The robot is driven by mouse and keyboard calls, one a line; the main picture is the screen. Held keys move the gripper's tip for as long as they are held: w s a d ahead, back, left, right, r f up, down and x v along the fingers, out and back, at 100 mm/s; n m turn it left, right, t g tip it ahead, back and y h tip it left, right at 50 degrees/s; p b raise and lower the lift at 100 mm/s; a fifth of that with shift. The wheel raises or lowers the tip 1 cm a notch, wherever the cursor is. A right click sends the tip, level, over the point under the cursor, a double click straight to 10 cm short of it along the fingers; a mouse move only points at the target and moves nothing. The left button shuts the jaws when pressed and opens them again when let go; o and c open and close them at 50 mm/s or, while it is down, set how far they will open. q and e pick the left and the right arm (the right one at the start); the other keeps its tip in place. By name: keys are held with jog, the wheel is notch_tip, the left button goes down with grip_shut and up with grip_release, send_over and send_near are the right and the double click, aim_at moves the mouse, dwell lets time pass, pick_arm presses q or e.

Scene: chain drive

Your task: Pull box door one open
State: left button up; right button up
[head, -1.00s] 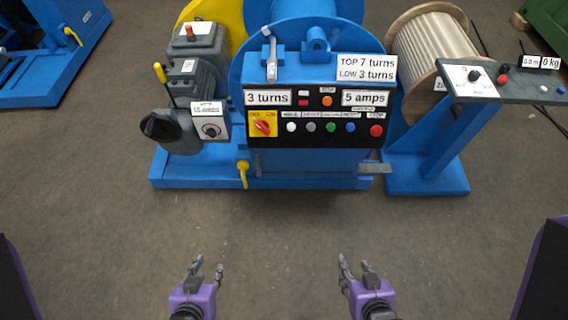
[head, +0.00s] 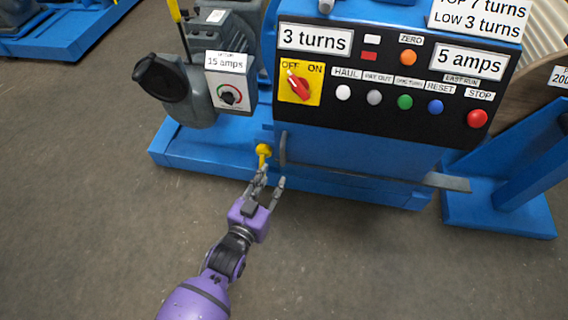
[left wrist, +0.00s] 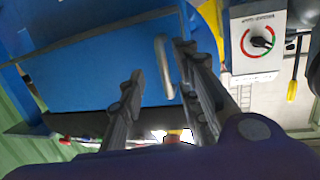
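The blue box door (head: 350,160) is the panel below the black control panel, with a grey upright bar handle (head: 283,148) near its left edge. I see no gap at the door's edge. My left gripper (head: 271,176) is open and empty, just in front of and below the handle. In the left wrist view the blue door (left wrist: 95,65) fills the upper left. The grey handle (left wrist: 164,68) shows between the two spread fingers of my left gripper (left wrist: 160,58); I cannot tell whether they touch it. My right gripper is out of view.
A yellow lever (head: 263,152) stands just left of the handle, close to my left fingers. A grey bar (head: 447,182) sticks out at the door's lower right. The control panel (head: 395,85) with several buttons overhangs the door. The floor in front is clear.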

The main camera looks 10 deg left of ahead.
aim_at(281, 156)
pick_arm(q)
jog(key=shift+w+d+r+t, duration=0.15)
jog(key=shift+w+r+t, duration=0.8)
jog(key=shift+w+t, duration=0.1)
jog(key=b+x, duration=0.1)
jog(key=x, duration=0.5)
jog(key=shift+w+d+f, duration=0.15)
jog(key=shift+w, duration=0.2)
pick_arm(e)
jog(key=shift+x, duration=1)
pick_arm(q)
jog(key=shift+c, duration=0.5)
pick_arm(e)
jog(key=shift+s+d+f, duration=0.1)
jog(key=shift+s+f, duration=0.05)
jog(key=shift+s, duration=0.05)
pick_arm(q)
grip_shut()
